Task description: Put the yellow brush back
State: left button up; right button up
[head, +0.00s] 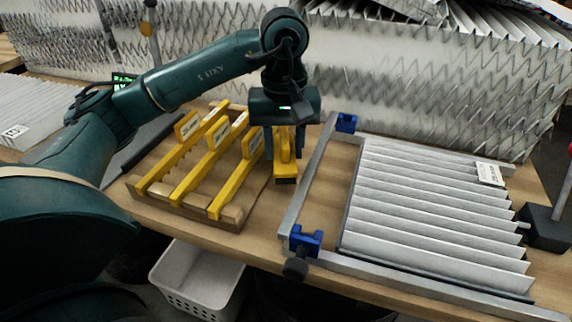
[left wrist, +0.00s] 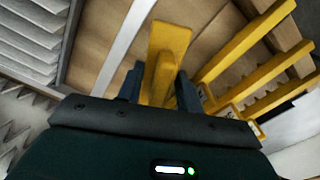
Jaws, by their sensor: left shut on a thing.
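My left gripper (head: 284,146) is shut on a yellow brush (head: 286,164) and points down, just right of a low wooden rack (head: 151,207). The brush has a dark block at its lower end. In the left wrist view the brush (left wrist: 170,42) stands out between the two dark blue fingers. Three long yellow tools (head: 203,166) with white labels lie side by side on the rack. They also show at the right of the left wrist view (left wrist: 245,45). Whether the brush touches the bench top is hard to tell. My right gripper is not in view.
A metal frame (head: 311,190) with blue clamps (head: 305,240) and a pleated filter (head: 425,215) lies right of the brush. More pleated filters (head: 420,90) stand behind. A white basket (head: 197,282) sits below the front edge. A narrow bare strip of bench (head: 262,225) separates rack and frame.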

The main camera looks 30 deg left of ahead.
aim_at(285, 165)
pick_arm(q)
jog(key=shift+f, duration=2.2)
jog(key=shift+f, duration=0.25)
jog(key=o, duration=0.6)
jog(key=shift+r, duration=0.1)
notch_tip(285, 165, up, 12)
jog(key=shift+r+p, duration=0.15)
jog(key=shift+p, duration=0.45)
